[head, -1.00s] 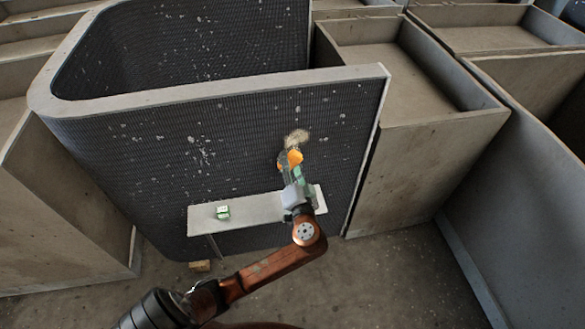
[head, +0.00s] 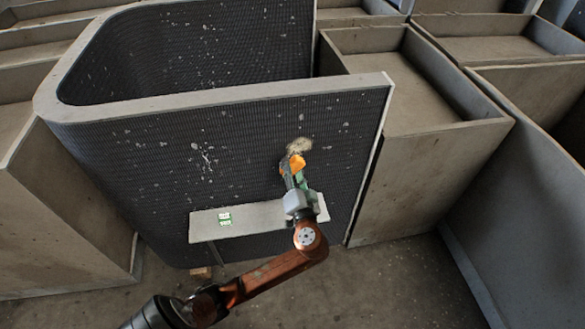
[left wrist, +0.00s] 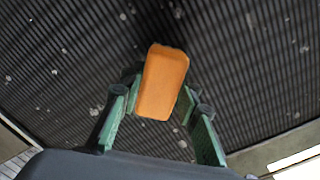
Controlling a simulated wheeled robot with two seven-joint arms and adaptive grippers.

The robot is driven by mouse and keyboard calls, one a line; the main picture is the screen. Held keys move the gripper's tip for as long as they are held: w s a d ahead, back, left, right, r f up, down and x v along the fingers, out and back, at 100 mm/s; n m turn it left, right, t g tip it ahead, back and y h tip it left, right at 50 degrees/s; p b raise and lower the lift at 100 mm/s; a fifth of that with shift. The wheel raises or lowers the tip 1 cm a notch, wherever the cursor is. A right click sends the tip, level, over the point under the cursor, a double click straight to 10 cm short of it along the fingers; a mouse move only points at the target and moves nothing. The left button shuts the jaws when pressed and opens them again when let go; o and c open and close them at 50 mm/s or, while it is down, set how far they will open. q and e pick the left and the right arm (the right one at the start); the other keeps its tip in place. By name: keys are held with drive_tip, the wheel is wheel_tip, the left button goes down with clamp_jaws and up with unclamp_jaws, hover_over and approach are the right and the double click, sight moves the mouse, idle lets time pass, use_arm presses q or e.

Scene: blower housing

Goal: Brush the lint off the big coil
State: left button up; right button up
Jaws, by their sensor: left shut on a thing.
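The big coil (head: 130,150) is a dark, finned, U-shaped panel with a pale top rim. White lint specks (head: 206,160) dot its front face, and specks also show in the left wrist view (left wrist: 95,110). My left gripper (head: 292,180) is in front of the coil's right part, shut on the orange handle of a brush (head: 296,162). The brush's tan bristles (head: 300,145) are at the coil face; I cannot tell if they touch it. In the left wrist view the orange handle (left wrist: 161,82) sits between the green fingers and hides the bristles. My right gripper is not in view.
A narrow shelf (head: 260,217) stands before the coil's lower face, below my left gripper, with a small green and white object (head: 225,219) on it. A small wooden block (head: 201,273) lies on the floor. Large grey bins (head: 430,170) stand close on the right.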

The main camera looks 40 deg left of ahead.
use_arm(q)
drive_tip(key=shift+x, duration=0.8)
